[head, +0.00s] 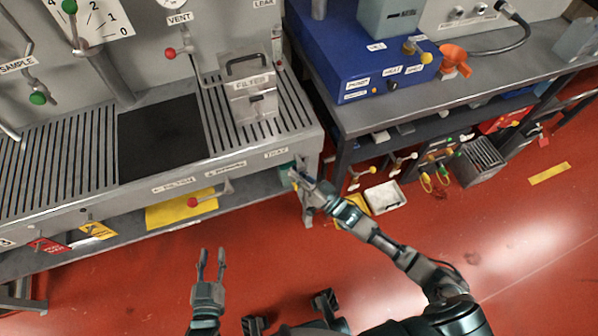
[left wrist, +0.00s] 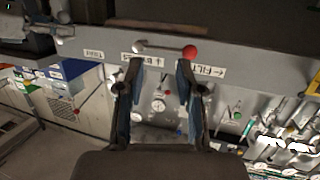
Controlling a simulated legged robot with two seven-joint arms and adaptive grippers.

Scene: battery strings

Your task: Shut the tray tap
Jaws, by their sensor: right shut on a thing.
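The tray label (head: 276,153) is on the front edge of the grey bench, at its right end. My right gripper (head: 298,180) is at that corner, just below and right of the label. It is shut on what appears to be the tray tap, whose handle is mostly hidden by the fingers, so its angle cannot be told. My left gripper (head: 211,262) is open and empty, low in front of the bench; its two fingers also show in the left wrist view (left wrist: 158,78).
A red-knobbed lever (head: 193,202) sits under the bench edge near the bypass label (head: 224,165). A filter box (head: 252,98) stands on the slatted top. A blue box (head: 350,50) is on the right-hand table. The red floor in front is clear.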

